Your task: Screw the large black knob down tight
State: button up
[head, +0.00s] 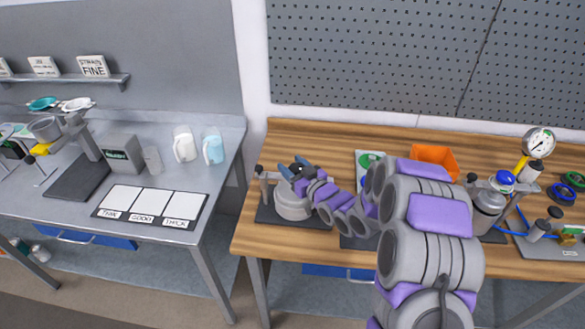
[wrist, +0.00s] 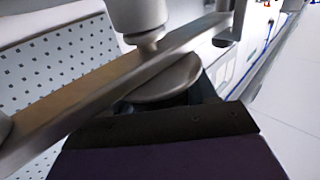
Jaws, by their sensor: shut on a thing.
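My gripper (head: 299,171) is at the left end of the wooden bench, over a grey drum (head: 290,204) on a dark base. In the wrist view a round, dark grey knob-like disc (wrist: 168,84) sits on a short stem against a metal bar (wrist: 90,98). My gripper's dark jaws are around this disc, partly hidden behind it and the black edge of my wrist. The jaws are shut on it. In the head view the knob is hidden by my gripper. I cannot tell how tight the knob is.
A post (head: 262,180) stands left of the drum. An orange bin (head: 435,160), a grey canister (head: 487,207) and a pressure gauge (head: 539,140) stand to the right. A grey table (head: 215,165) with cups is at the left, across a gap. The bench's front left corner is clear.

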jog(key=shift+r, duration=0.15)
jog(key=o, duration=1)
jog(key=shift+s, duration=0.1)
jog(key=shift+p+v, duration=1.9)
jog(key=shift+v, duration=6.7)
